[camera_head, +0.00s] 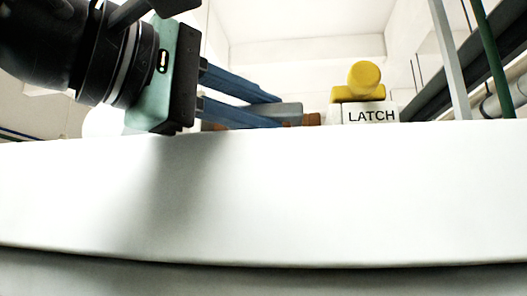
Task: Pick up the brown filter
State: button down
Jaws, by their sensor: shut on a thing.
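My gripper (281,111) comes in from the upper left, with two blue fingers pointing right and slightly down, just above the edge of the white surface. Its fingertips are shut on a grey part (292,108). The brown filter (313,119) shows low beside and behind the lower finger, right at the grey part. Another bit of brown shows left of it under the fingers. Most of the filter is hidden by the lower finger and the surface edge. I cannot see whether its underside touches the surface.
A yellow knob (364,77) on a white block labelled LATCH (371,115) stands just right of the filter. The thick white front edge (300,190) fills the lower view. A grey post and a green post rise at the far right.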

jog(key=shift+r, duration=0.1)
dwell(0.3)
jog(key=shift+r, duration=4.95)
jog(key=c, duration=1.4)
grip_release()
grip_shut()
jog(key=shift+r, duration=0.15)
